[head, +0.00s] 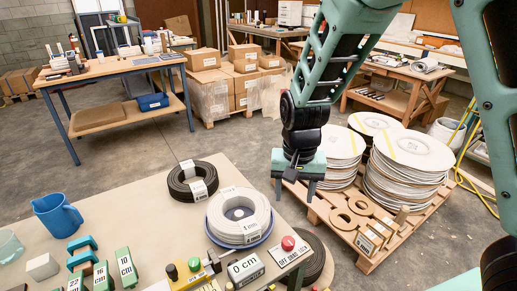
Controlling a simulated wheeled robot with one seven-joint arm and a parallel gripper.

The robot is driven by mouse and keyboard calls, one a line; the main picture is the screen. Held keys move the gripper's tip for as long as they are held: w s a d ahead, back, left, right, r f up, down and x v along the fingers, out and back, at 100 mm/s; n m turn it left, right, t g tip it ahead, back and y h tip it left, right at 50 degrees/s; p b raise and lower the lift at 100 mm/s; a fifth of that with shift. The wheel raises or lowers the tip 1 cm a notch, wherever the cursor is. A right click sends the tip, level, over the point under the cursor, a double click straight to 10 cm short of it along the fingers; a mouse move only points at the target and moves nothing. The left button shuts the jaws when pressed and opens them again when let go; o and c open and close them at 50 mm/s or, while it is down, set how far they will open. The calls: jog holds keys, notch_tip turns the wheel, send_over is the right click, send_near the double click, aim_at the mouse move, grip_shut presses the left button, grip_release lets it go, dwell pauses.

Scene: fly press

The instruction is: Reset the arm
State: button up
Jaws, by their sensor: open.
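My gripper (295,188) hangs at the end of my teal and black arm, right of centre in the head view. Its two fingers point down, apart, with nothing between them. In the picture it lies just past the right edge of the near table (150,216), above and to the right of a white coil (239,212) on a blue dish. It touches nothing that I can see. My arm rises from the gripper to the top edge, and a further link of mine runs down the right side. No fly press can be made out.
The near table bears a black coil (192,181), a blue jug (58,215), green blocks (125,267) and a red-button box (288,249). A pallet with stacked white discs (408,165) stands at right. A blue-framed bench (110,70) and cartons (207,92) stand behind. Open floor lies between.

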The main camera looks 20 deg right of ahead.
jog(key=s+a+r+n, duration=0.3)
jog(key=s+n, duration=0.3)
jog(key=s, duration=0.4)
jog(key=s+a+r+n, duration=0.3)
jog(key=s+r+n, duration=0.2)
jog(key=s, duration=0.5)
jog(key=shift+n+y, duration=0.3)
jog(key=shift+n, duration=0.2)
jog(key=shift+a, duration=0.15)
